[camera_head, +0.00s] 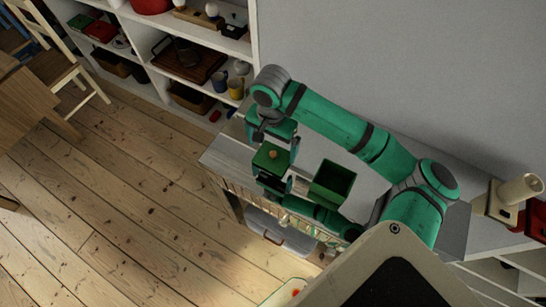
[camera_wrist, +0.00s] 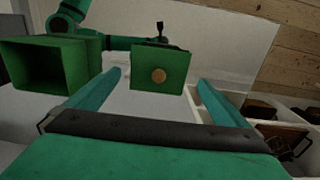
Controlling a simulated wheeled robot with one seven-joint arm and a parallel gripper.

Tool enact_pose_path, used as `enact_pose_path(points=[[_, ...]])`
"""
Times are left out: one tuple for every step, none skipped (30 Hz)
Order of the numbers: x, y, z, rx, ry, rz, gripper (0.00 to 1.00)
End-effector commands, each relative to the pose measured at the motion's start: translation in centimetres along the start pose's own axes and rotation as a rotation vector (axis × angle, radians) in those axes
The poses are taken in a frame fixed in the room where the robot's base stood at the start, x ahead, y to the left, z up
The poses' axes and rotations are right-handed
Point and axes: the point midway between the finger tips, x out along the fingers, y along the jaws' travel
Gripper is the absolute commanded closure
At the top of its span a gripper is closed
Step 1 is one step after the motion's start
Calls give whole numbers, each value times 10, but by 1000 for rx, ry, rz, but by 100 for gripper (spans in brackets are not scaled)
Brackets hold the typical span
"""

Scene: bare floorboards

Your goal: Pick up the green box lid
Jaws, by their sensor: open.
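The green box lid (camera_head: 272,157) has a round tan knob and sits on the grey shelf top. In the wrist view the lid (camera_wrist: 174,62) is ahead of my gripper (camera_wrist: 159,76), between the lines of its two fingers. The fingers are open, with nothing held between them. In the head view my gripper (camera_head: 275,143) is close to the lid, and its fingers are partly hidden. The open green box (camera_head: 333,182) stands to the right of the lid, with its dark inside showing. In the wrist view the box (camera_wrist: 82,62) is at the left.
The grey shelf top (camera_head: 225,152) runs along the wall. A white shelf unit (camera_head: 150,75) with mugs and trays stands at upper left. A cream and red object (camera_head: 497,208) is at the right end. The wooden floor (camera_head: 120,200) is clear in front.

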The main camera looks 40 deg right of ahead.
Motion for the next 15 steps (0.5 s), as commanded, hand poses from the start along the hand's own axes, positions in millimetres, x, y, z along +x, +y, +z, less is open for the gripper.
enact_pose_path(points=[[2,0,0,0,0,0,0],[4,0,0,0,0,0,0],[6,0,0,0,0,0,0],[8,0,-1,0,0,1,0],[11,1,-2,0,0,1,0],[16,1,-3,0,0,1,0],[20,2,-4,0,1,2,0],[25,2,-5,1,1,2,0],[31,3,-6,1,1,2,0],[35,3,-7,1,2,2,0],[39,3,-7,0,0,1,0],[44,3,-6,-1,0,1,0],[47,2,-6,-1,0,0,0],[49,2,-6,-1,0,-1,0],[52,2,-6,-1,0,0,0]])
